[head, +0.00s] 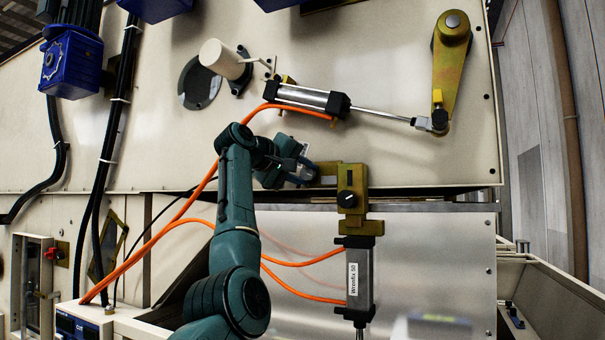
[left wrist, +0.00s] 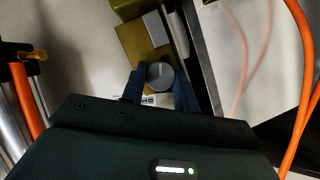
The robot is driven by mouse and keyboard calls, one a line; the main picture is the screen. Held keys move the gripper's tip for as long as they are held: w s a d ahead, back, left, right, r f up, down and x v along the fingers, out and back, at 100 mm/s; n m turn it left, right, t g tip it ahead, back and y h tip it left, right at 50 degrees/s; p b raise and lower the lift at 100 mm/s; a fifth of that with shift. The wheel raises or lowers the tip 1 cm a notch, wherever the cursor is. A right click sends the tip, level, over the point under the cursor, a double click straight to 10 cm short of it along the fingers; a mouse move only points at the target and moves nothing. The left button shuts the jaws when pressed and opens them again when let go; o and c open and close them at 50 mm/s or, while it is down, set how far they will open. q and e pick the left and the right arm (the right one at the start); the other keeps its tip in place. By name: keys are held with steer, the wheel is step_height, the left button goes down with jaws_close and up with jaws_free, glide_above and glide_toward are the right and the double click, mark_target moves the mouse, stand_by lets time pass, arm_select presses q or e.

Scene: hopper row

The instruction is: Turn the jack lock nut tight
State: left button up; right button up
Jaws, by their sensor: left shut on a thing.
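A round grey nut (left wrist: 160,75) with a pale line across its face sits on a brass-coloured block (left wrist: 142,42) in the left wrist view. The two blue fingers of my left gripper (left wrist: 160,88) lie on either side of it and are shut on it. In the head view my left gripper (head: 308,172) reaches the brass bracket (head: 330,170) from the left, and the nut is hidden there behind the gripper. Below it stands the upright grey jack cylinder (head: 360,275) labelled "Wrenfix 50". My right gripper is not in view.
A black knob (head: 346,198) with a white mark sits on the bracket just right of my gripper. Above is a slanted cylinder (head: 303,97) linked to a brass lever (head: 450,70). Orange hoses (head: 300,263) run below and behind my arm.

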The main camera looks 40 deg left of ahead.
arm_select(q)
steer(key=shift+f+m+g, duration=0.15)
steer(key=shift+m+g, duration=0.15)
steer(key=shift+m, duration=0.4)
steer(key=o, duration=1)
